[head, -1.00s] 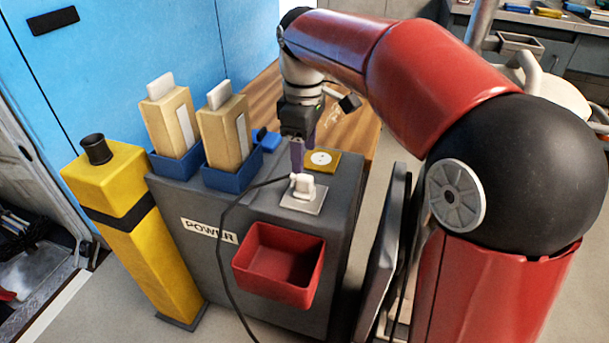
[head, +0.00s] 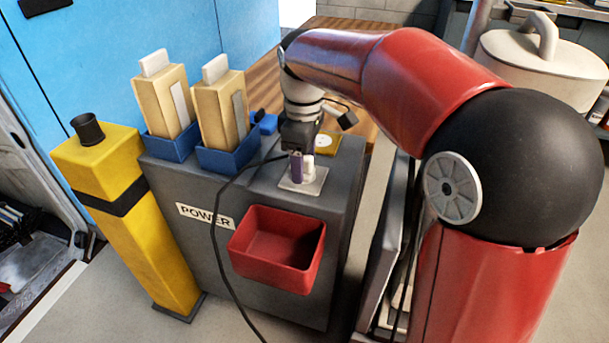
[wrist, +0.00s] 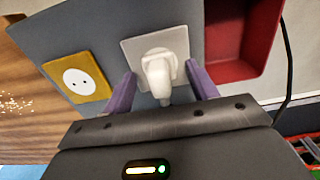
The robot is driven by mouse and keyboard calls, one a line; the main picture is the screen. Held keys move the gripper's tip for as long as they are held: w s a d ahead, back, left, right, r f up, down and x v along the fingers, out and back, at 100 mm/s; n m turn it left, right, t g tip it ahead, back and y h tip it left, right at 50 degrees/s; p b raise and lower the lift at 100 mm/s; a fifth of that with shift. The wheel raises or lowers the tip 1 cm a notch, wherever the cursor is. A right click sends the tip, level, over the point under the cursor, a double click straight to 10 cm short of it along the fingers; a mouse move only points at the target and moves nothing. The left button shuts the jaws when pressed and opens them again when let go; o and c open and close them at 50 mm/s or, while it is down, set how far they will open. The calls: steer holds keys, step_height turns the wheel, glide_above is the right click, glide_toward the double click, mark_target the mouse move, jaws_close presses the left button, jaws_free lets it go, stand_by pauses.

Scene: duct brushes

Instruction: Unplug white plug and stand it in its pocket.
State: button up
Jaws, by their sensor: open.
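The white plug (wrist: 157,75) sits in a pale square socket plate (wrist: 130,48) on top of the grey power cabinet. In the head view the plug (head: 308,168) is partly hidden behind my gripper (head: 301,170). In the wrist view my gripper (wrist: 162,88) is open, with one purple finger on each side of the plug. I see gaps between the fingers and the plug, and nothing is held. A red open bin (head: 277,250) hangs on the cabinet's front; whether it is the plug's pocket I cannot tell.
Two tan blocks stand in blue holders (head: 228,160) left of the socket. A yellow plate with a white round socket (wrist: 77,82) lies behind the plug. A black cable (head: 222,205) runs down the cabinet front, left of the red bin. A yellow post (head: 130,210) stands at the left.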

steer(key=shift+f, duration=0.55)
stand_by(1.1)
jaws_close()
steer(key=shift+r+p, duration=2.15)
steer(key=shift+p, duration=0.15)
steer(key=shift+r, duration=0.9)
steer(key=shift+r, duration=1.5)
